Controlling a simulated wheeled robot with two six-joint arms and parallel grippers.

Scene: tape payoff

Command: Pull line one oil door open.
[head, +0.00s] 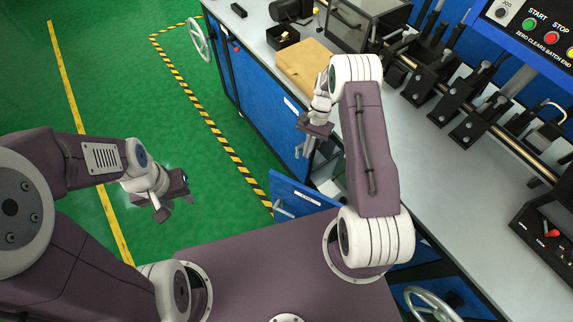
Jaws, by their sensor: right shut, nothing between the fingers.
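A blue door (311,198) with a white label and a pale bar handle (284,208) stands swung out from the bench front, just beyond my own body. Its label is too small to read, so I cannot tell if it is the line one oil door. Pale shapes show in the gap behind it, partly hidden by my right arm. My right gripper (306,148) is shut and empty, above and beyond this door, near the bench front. My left gripper (174,207) is open and empty over the green floor, left of the door and apart from it.
The grey bench top (430,180) carries a tan block (299,63), a row of black clamps on a rail and a control panel (540,30). Handwheels stick out at the far end (199,40) and near end (431,305). Floor to the left is free.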

